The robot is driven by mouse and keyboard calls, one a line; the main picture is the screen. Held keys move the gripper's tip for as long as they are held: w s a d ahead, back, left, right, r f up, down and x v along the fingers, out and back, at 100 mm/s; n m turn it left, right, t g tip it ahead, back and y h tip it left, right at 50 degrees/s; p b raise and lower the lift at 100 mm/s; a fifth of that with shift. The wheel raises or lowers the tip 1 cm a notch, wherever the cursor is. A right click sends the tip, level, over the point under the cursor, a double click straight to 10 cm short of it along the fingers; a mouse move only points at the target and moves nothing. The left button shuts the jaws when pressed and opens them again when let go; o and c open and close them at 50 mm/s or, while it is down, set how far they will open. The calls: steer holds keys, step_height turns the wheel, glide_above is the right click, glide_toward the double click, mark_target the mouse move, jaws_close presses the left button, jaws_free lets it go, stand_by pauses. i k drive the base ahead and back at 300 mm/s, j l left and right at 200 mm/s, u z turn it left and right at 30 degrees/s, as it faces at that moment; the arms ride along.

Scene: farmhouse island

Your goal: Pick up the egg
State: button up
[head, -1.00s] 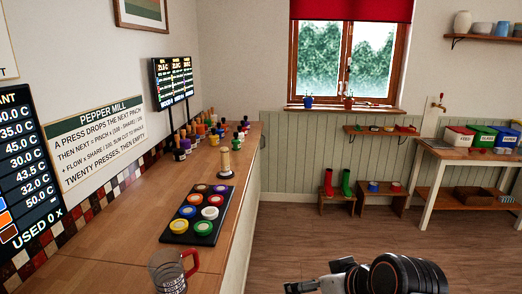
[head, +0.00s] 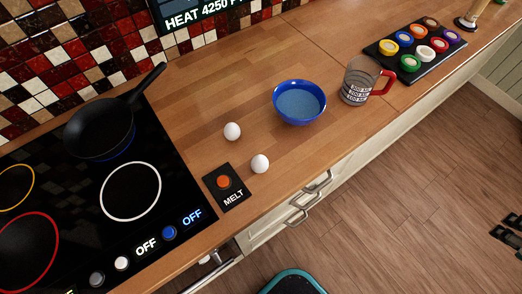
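Two white eggs lie on the wooden counter between the stove and the blue bowl. One egg (head: 232,131) is farther back; the other egg (head: 260,164) is closer to the front edge, beside the MELT button plate. They are apart from each other, and nothing touches them from above. Dark parts of what looks like my gripper (head: 508,236) show at the right edge, over the floor and far from the eggs. They are cut off by the frame, so whether it is open or shut is unclear.
A blue bowl (head: 299,103) and a measuring jug (head: 357,83) stand right of the eggs. The MELT plate (head: 227,188) and black stove (head: 178,215) with a frying pan (head: 99,129) are left. A tray of coloured pots (head: 386,48) is farther right. Drawer handles (head: 308,197) protrude in front.

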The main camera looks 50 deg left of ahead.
mark_target(259, 163)
steer(key=u, duration=2.25)
steer(key=j+z, duration=0.45)
steer(key=j, duration=0.1)
